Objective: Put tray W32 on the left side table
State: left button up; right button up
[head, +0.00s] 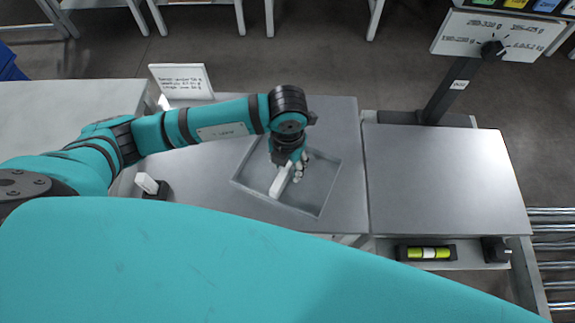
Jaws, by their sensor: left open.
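A shallow grey rectangular tray or recess (318,192) lies in the middle of the metal work surface. I cannot read any W32 marking on it. My left gripper (288,176) points down over its inside, open. A pale elongated piece shows below the gripper; I cannot tell whether it is a finger or a separate thing. Whether the gripper touches the tray is unclear. A pale table (60,118) stands at the left, partly covered by my left arm. My right gripper is not in view.
A metal weighing plate (445,170) lies to the right, with a post and a dial sign (495,35) behind it. A spirit level (428,253) sits at its front. A printed card (181,81) stands behind the work surface. Rollers (552,255) are at far right.

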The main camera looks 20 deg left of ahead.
aim_at(288, 165)
pick_arm(q)
notch_tip(288, 165, up, 11)
jog(key=shift+f, duration=0.2)
dwell(2.5)
